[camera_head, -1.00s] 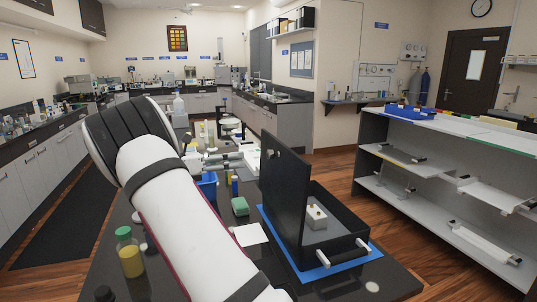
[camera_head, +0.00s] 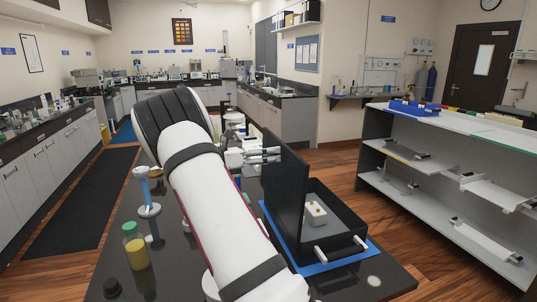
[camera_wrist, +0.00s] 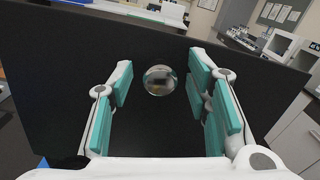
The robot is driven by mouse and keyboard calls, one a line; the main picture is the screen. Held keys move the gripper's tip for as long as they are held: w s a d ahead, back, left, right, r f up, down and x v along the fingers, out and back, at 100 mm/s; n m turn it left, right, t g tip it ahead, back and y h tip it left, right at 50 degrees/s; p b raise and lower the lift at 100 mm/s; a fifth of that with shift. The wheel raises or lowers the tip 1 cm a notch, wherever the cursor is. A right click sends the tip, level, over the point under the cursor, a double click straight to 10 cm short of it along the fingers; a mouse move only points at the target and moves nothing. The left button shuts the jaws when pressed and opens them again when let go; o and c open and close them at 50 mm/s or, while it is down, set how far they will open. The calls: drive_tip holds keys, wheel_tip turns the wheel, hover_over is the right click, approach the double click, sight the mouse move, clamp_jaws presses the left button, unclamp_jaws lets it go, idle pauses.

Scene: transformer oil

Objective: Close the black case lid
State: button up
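The black case (camera_head: 335,240) sits on a blue mat (camera_head: 318,264) on the dark table, with two pale handles on its front. Its lid (camera_head: 283,195) stands open, nearly upright, on the case's left side. My gripper (camera_head: 268,155) is at the lid's left face, near its upper far part. In the wrist view my gripper (camera_wrist: 160,84) is open, its teal-padded fingers apart and facing the dark lid (camera_wrist: 90,60). A shiny round knob or ball (camera_wrist: 160,80) shows between the fingers. Whether the fingertips touch the lid is unclear.
A small pale box (camera_head: 315,213) is inside the case. A bottle with yellow liquid (camera_head: 136,250) and a blue-and-white stand (camera_head: 146,195) are left of my arm. A white shelf unit (camera_head: 445,180) stands to the right, across a floor gap.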

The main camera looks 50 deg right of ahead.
clamp_jaws()
drive_tip(key=shift+s+d, duration=0.1)
